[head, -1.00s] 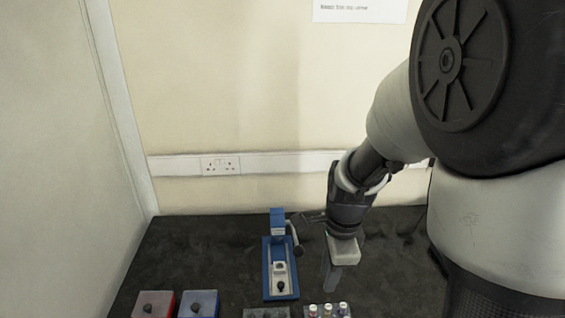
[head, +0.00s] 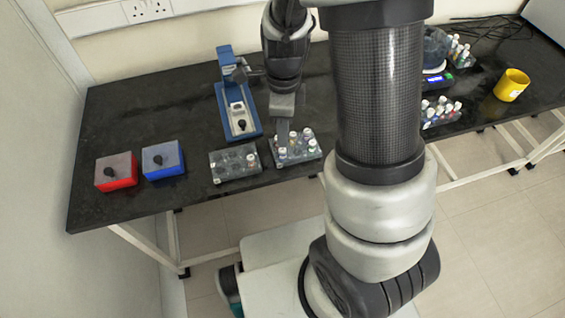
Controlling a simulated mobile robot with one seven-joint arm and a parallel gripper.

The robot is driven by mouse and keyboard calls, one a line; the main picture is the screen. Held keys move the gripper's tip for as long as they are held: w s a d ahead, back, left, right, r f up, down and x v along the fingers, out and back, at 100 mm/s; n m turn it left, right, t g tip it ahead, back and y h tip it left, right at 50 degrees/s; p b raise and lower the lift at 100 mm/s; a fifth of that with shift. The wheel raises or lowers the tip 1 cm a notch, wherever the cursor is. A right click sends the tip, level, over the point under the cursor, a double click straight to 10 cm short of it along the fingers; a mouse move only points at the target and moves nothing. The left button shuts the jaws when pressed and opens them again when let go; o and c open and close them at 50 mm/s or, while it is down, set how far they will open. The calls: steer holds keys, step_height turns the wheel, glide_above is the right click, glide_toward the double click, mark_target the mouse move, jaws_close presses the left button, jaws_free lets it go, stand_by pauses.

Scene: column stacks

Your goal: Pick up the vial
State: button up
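Several small vials with white and coloured caps stand in a dark rack (head: 310,157) near the front edge of the bench. I cannot tell which one is the task's vial. My gripper (head: 283,136) points down at the back left part of this rack, close to the vials there. Its fingers are small and partly merge with the vials, so I cannot tell whether they are open or shut, or touching a vial. A second rack (head: 222,178) just to the left has mostly empty-looking places and a vial (head: 252,161) at its right end.
A blue press-like device (head: 241,112) stands behind the racks. A blue box (head: 163,160) and a red box (head: 117,172) sit to the left. A yellow mug (head: 511,85) and more vials (head: 441,112) are at the right. My arm hides the middle of the bench.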

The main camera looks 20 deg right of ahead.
mark_target(282, 149)
steer(key=shift+s+a+f+b, duration=0.1)
steer(key=shift+f+b, duration=2.75)
steer(key=shift+f, duration=0.25)
steer(key=shift+r, duration=0.1)
jaws_close()
